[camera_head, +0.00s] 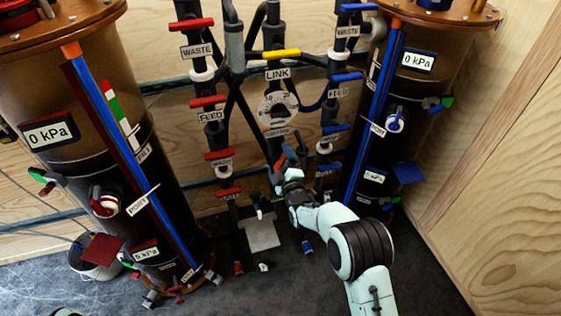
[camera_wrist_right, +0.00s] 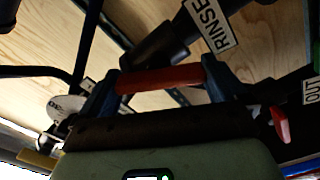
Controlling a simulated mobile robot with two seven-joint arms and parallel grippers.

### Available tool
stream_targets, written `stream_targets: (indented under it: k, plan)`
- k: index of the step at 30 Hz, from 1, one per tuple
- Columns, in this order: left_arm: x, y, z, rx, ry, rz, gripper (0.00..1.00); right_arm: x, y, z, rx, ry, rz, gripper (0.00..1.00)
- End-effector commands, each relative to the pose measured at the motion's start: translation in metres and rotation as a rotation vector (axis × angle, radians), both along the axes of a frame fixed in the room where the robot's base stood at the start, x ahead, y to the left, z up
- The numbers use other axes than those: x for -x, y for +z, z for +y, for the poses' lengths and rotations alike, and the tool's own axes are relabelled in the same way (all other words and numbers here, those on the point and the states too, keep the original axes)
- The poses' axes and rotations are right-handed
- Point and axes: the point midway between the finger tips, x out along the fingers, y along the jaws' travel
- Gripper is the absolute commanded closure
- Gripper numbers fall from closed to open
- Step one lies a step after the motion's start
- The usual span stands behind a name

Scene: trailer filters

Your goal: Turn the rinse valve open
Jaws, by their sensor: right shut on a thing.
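The rinse valve's red handle (camera_wrist_right: 158,79) lies between the two blue-grey fingers of my right gripper (camera_wrist_right: 160,84) in the right wrist view. A white RINSE label (camera_wrist_right: 208,22) is on the dark pipe just beyond it. In the head view my right gripper (camera_head: 284,162) reaches the central pipe below the round dial and is shut on the handle, of which only a small orange-red bit shows. The handle lies across the picture in the wrist view; how far the valve is turned I cannot tell. My left gripper is not in view.
Red-handled valves (camera_head: 208,101) line the pipe to the left, blue-handled valves (camera_head: 347,77) the pipe to the right. A yellow LINK handle (camera_head: 281,54) and a round dial (camera_head: 278,109) are above. Large filter tanks stand left (camera_head: 90,110) and right (camera_head: 410,110). A white bucket (camera_head: 97,262) is at lower left.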

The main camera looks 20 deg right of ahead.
Motion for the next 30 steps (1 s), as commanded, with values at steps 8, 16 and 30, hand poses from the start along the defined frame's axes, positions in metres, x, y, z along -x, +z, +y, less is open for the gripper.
stream_targets:
  k: [8,16,30]
  plan:
    - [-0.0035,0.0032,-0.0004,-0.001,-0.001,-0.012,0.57,0.0001,-0.0011,0.0009,0.246,0.000,-0.008,0.32]
    - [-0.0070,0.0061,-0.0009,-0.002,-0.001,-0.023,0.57,0.0001,-0.0022,0.0006,0.416,0.000,-0.013,0.32]
    - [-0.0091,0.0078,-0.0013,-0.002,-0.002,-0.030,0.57,0.0001,-0.0030,0.0006,0.516,0.001,-0.016,0.35]
